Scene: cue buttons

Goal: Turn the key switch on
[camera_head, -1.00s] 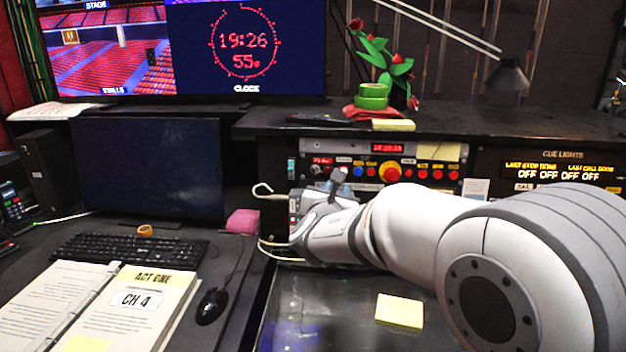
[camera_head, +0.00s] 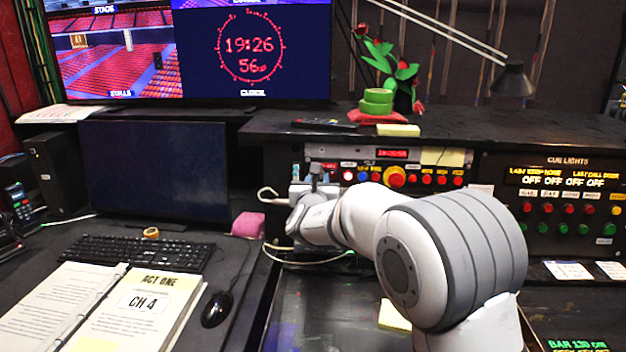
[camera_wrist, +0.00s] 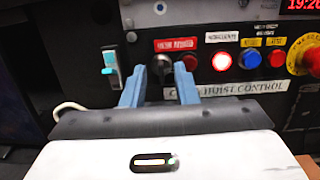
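The key switch (camera_wrist: 160,66) is a dark round knob on the black control panel, below a red label in the wrist view. My gripper (camera_wrist: 160,88) has two blue fingers, spread apart. In the wrist view the key switch appears between and just beyond the fingertips, and I see no finger touching it. The panel face shows between them. In the head view my gripper (camera_head: 317,180) is at the left end of the panel, and the key switch is hard to make out there.
A cyan rocker switch (camera_wrist: 109,64) is on the left. A white cable (camera_head: 277,250) hangs near my gripper. A shelf (camera_head: 460,140) overhangs the panel.

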